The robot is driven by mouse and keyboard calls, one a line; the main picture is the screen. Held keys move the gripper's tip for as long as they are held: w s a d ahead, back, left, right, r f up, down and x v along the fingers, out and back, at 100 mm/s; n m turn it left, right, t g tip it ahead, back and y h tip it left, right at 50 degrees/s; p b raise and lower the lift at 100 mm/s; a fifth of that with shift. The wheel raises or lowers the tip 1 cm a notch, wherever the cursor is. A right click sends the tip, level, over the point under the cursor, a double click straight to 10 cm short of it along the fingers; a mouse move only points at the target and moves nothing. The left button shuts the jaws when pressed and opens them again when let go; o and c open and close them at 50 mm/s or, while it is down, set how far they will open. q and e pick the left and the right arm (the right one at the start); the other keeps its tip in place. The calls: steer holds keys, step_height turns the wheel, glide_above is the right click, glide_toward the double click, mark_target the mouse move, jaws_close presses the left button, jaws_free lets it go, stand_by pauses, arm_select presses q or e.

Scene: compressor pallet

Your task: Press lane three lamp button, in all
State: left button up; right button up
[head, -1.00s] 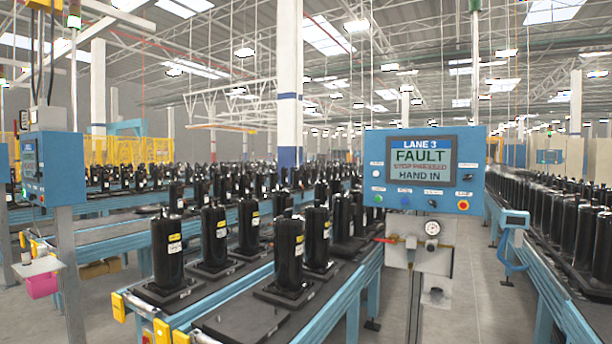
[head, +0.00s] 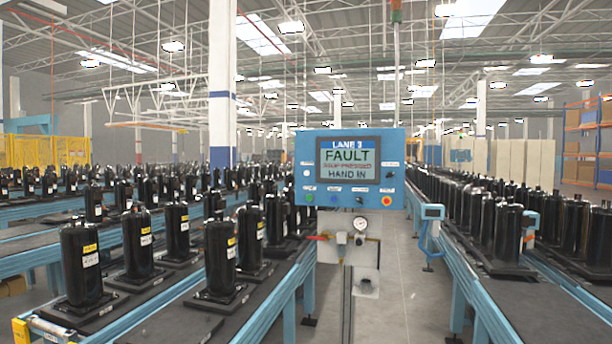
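The blue lane 3 control panel (head: 395,170) stands on a post near the middle of the head view. Its screen (head: 348,160) reads "LANE 3", "FAULT", a red line that looks like "STOP PRESSED", and "HAND IN". Below the screen is a row with a green button (head: 309,197), a blue button (head: 334,199), a black knob (head: 360,199) and a red button on a yellow base (head: 386,200). A small white button or lamp (head: 306,173) sits left of the screen. The button labels are too small to read. Neither gripper shows.
A conveyor (head: 262,317) with black compressors on pallets runs left of the panel. Another conveyor (head: 500,290) with compressors runs on the right. A gauge (head: 360,224) and a red-handled valve (head: 318,238) sit below the panel. Grey floor (head: 400,300) is free between the conveyors.

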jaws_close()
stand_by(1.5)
